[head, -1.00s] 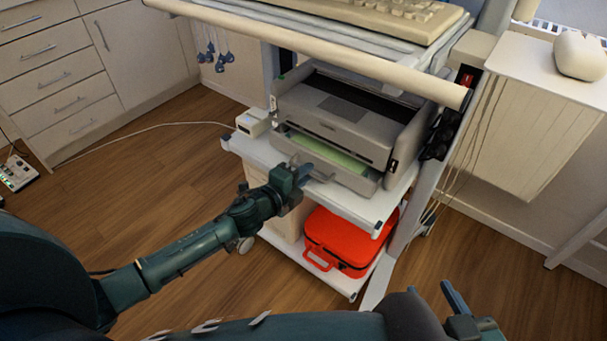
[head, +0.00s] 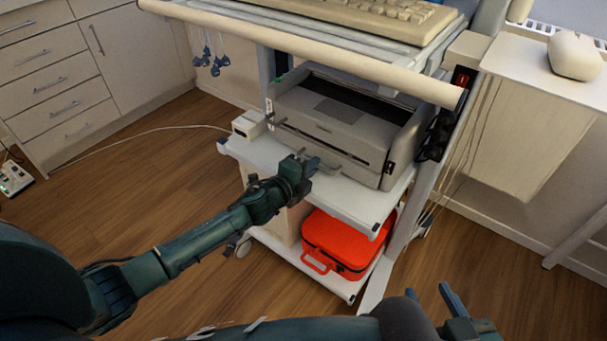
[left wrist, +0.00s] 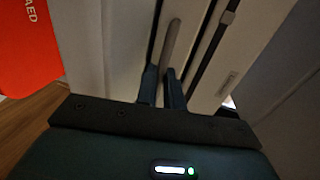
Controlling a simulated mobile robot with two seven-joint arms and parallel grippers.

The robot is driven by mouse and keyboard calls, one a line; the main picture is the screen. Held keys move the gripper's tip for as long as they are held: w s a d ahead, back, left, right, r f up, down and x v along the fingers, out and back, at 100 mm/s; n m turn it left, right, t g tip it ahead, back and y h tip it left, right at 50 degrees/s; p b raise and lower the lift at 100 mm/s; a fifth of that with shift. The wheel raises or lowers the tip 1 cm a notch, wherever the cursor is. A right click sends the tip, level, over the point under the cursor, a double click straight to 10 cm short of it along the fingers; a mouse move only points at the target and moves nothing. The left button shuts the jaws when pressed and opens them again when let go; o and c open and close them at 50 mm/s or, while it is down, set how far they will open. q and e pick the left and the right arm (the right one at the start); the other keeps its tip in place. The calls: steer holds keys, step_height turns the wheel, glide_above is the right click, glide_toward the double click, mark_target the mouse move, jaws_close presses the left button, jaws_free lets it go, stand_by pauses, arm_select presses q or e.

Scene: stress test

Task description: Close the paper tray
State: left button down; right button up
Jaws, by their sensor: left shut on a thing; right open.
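The grey printer (head: 345,125) stands on the middle shelf of a cart. Its paper tray (head: 350,170) sits at the lower front, roughly level with the printer's front, and no green inside shows. My left gripper (head: 306,164) is at the tray front. In the left wrist view its fingers (left wrist: 162,82) are shut on the grey bar-shaped tray handle (left wrist: 171,45). The gripper hides part of the tray front in the head view. My right gripper (head: 430,291) is open and empty at the bottom, well away from the printer.
A small white box (head: 249,124) stands left of the printer on the shelf (head: 345,205). A red case (head: 338,243) lies on the lower shelf. The cart's push bar (head: 300,48) and a keyboard (head: 392,12) are above. Cables hang at the right.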

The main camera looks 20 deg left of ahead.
arm_select(q)
steer(key=shift+w+r, duration=0.1)
arm_select(e)
steer(key=shift+s, duration=0.1)
arm_select(q)
steer(key=c, duration=1.9)
jaws_free()
steer(key=shift+o, duration=0.5)
steer(key=shift+w, duration=0.1)
steer(key=shift+s+a, duration=0.1)
steer(key=shift+s, duration=0.35)
steer(key=p+v, duration=0.2)
steer(key=v, duration=1)
steer(key=shift+p, duration=0.3)
arm_select(e)
steer(key=shift+s+d+r+m, duration=0.15)
steer(key=shift+d+r+m, duration=0.1)
steer(key=shift+r, duration=0.3)
steer(key=shift+s+d+r+m, duration=0.15)
steer(key=shift+d+r+m, duration=0.1)
steer(key=shift+r, duration=0.3)
arm_select(q)
steer(key=shift+s, duration=0.1)
